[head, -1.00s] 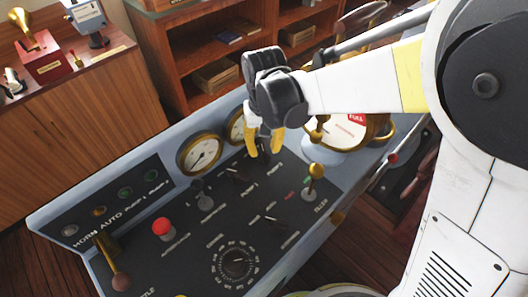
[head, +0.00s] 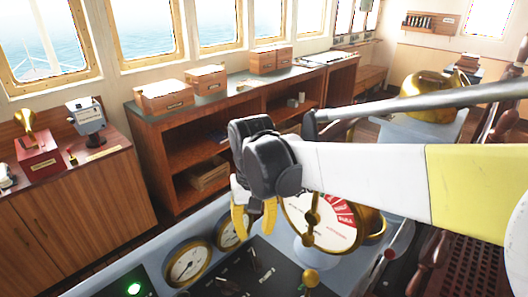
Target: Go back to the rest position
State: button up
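My gripper (head: 254,226) hangs with its yellow fingers pointing down, in front of the dark control panel (head: 245,285) in the head view. The two fingers stand apart with nothing between them. My arm reaches in from the right. The gripper is close to the small round gauges (head: 188,264) and left of the large red-and-white dial (head: 335,222). Part of that dial is hidden behind my arm. A green lamp (head: 134,288) glows on the console at the bottom edge.
A brass-topped lever (head: 310,278) rises from the panel at lower right. Wooden shelves (head: 180,150) with boxes on top stand behind, below the windows. A wooden cabinet (head: 80,205) with a red box (head: 38,155) stands at left. A brass dome (head: 430,100) is beyond my arm.

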jog(key=s+d+r+m+t, duration=0.1)
jog(key=s+d+t, duration=0.2)
jog(key=d, duration=0.8)
jog(key=s+d+r+m+t, duration=0.1)
jog(key=s+d+m+t, duration=0.1)
jog(key=s+d+t, duration=0.2)
jog(key=s+d, duration=0.3)
jog(key=d, duration=0.4)
jog(key=shift+s+d+r, duration=0.35)
jog(key=shift+d+r, duration=0.05)
